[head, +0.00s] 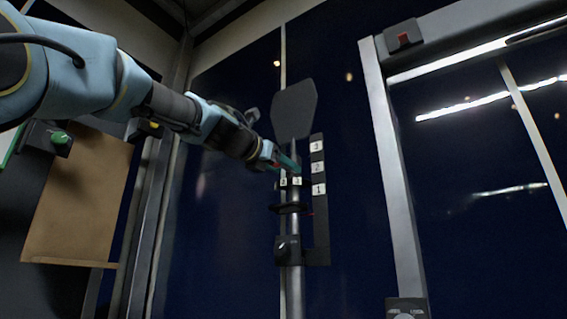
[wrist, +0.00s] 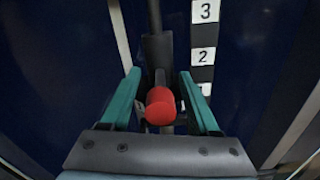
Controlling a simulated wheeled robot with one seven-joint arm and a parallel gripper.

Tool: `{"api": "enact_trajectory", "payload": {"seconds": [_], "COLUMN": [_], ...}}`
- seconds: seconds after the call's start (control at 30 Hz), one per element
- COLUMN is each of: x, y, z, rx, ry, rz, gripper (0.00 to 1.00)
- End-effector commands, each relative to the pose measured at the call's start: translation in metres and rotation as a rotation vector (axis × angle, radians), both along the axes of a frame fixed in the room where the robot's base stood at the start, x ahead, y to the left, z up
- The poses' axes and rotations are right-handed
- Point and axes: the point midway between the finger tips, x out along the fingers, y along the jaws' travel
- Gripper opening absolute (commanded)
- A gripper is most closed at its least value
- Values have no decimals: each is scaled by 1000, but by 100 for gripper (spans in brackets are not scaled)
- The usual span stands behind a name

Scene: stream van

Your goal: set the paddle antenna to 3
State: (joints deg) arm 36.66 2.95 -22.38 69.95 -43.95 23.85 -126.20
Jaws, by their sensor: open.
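The paddle antenna (head: 295,108) is a dark flat paddle on an upright pole in front of a dark blue panel. A dark scale strip (head: 319,222) beside the pole carries white labels 3, 2 and 1 from top to bottom. In the wrist view, the label 3 (wrist: 205,11) and label 2 (wrist: 203,57) show at upper right. My gripper (head: 296,166) is at the pole, below the paddle. In the wrist view, its teal fingers (wrist: 160,76) are open on either side of a red knob (wrist: 160,106). Contact cannot be told.
A dark clamp with a small knob (head: 287,250) is lower on the pole. A brown board (head: 80,195) hangs at the left. The dark panel between pole and post is clear.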

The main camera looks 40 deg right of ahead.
Motion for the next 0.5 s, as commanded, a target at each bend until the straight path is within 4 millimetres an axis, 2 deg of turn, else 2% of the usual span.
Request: {"api": "enact_trajectory", "payload": {"seconds": [0.3,0.5], "x": [1,1], "y": [-2,-2], "z": [0,0], "rx": [0,0], "ry": [0,0], "rz": [1,1], "gripper": [61,38]}}
